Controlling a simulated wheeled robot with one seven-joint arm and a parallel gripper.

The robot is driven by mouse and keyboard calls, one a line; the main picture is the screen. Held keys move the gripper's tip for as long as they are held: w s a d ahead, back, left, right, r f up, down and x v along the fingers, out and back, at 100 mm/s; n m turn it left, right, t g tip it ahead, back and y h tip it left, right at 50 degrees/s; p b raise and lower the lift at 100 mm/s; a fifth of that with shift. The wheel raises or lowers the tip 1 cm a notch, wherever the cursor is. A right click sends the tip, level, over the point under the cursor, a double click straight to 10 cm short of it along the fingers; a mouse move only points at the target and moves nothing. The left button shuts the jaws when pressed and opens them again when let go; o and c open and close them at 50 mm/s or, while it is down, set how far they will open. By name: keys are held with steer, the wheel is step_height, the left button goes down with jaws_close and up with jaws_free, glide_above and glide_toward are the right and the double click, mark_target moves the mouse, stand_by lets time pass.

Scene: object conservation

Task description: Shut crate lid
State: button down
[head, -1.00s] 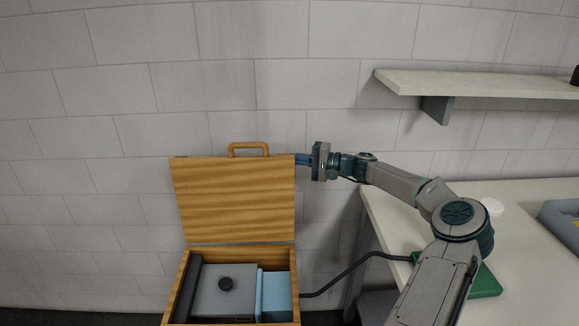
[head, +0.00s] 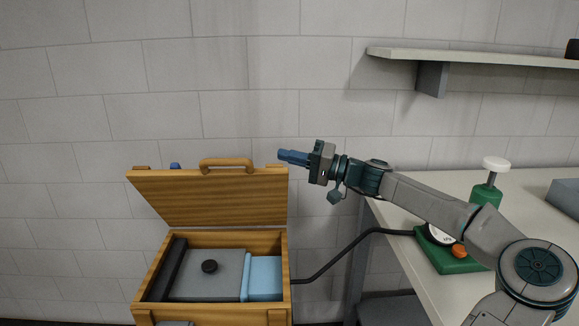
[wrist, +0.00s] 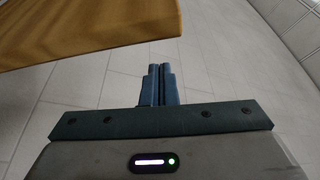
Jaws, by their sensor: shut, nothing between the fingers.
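The wooden crate (head: 279,303) stands at the lower left in the head view. Its lid (head: 215,197) is partly lowered, tilted over the back of the crate, with a wooden handle (head: 226,162) on its top edge. My gripper (head: 281,155) is shut and empty, just above and beside the lid's upper right corner. In the wrist view the shut fingers (wrist: 160,70) point past the lid's wooden edge (wrist: 90,40), which lies at the upper left. Whether the fingers touch the lid cannot be told.
A dark hose (head: 330,262) runs from the crate to a green device (head: 452,258) on the right table. A shelf (head: 480,57) hangs above the table.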

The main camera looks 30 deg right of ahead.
mark_target(280, 179)
steer(key=s+a+f+b, duration=0.1)
steer(key=s+b, duration=0.1)
steer(key=s+f+n+b, duration=0.1)
steer(key=b, duration=0.1)
steer(key=s+a+f+n+b, duration=0.1)
steer(key=s+b, duration=0.1)
steer(key=shift+s+a+f+y, duration=0.3)
steer(key=shift+s+a+f, duration=0.05)
steer(key=shift+s+a+f+b, duration=0.2)
steer(key=shift+s+b, duration=0.1)
steer(key=shift+s, duration=0.05)
steer(key=shift+s+a+f+b, duration=0.15)
steer(key=shift+s+f+b, duration=0.05)
steer(key=shift+s+b, duration=0.15)
steer(key=shift+r, duration=0.1)
step_height(280, 179, up, 5)
steer(key=p, duration=0.4)
steer(key=s+d+f, duration=0.4)
steer(key=d, duration=0.4)
steer(key=shift+s+d+f, duration=0.15)
steer(key=shift+d+f, duration=0.1)
